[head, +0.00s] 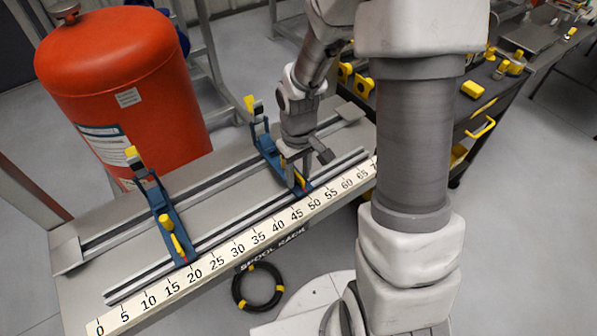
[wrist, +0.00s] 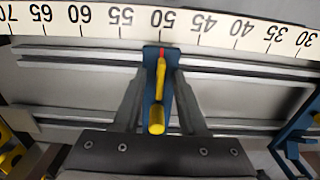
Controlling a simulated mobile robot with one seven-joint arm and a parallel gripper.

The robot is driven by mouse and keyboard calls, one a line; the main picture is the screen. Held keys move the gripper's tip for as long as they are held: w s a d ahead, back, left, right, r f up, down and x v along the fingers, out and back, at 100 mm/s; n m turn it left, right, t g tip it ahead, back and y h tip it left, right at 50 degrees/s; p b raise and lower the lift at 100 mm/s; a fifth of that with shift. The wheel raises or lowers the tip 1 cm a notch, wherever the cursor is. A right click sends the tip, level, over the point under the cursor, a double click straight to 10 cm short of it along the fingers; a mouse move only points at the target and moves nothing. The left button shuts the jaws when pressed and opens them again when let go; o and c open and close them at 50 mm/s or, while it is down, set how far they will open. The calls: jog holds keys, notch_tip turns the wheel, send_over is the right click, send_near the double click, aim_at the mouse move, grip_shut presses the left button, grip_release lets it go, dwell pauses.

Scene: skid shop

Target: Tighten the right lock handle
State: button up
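The right blue stand (head: 268,150) straddles the rails of the spool rack. Its lock handle is largely hidden by my gripper in the head view. In the wrist view the yellow lock handle (wrist: 158,95) lies lengthwise along the blue carriage, with a red pointer (wrist: 162,53) near the 50 mark. My gripper (head: 297,182) is over the front of this stand. In the wrist view my gripper (wrist: 160,78) is open, one finger on each side of the handle, with visible gaps. The left blue stand (head: 165,205) has its own yellow handle (head: 172,235), near the 20 mark.
A white ruler (head: 240,245) runs along the rack's front edge. A red tank (head: 120,75) stands behind the rack at left. A coiled black cable (head: 257,288) lies below the front edge. A dark bench (head: 450,125) with yellow items stands at right.

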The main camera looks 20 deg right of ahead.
jog(key=shift+r, duration=0.15)
jog(key=shift+r+p, duration=2.9)
jog(key=shift+r, duration=0.55)
jog(key=shift+f, duration=0.1)
jog(key=m+b, duration=0.1)
jog(key=m, duration=0.4)
jog(key=r+m, duration=0.1)
jog(key=shift+m, duration=0.4)
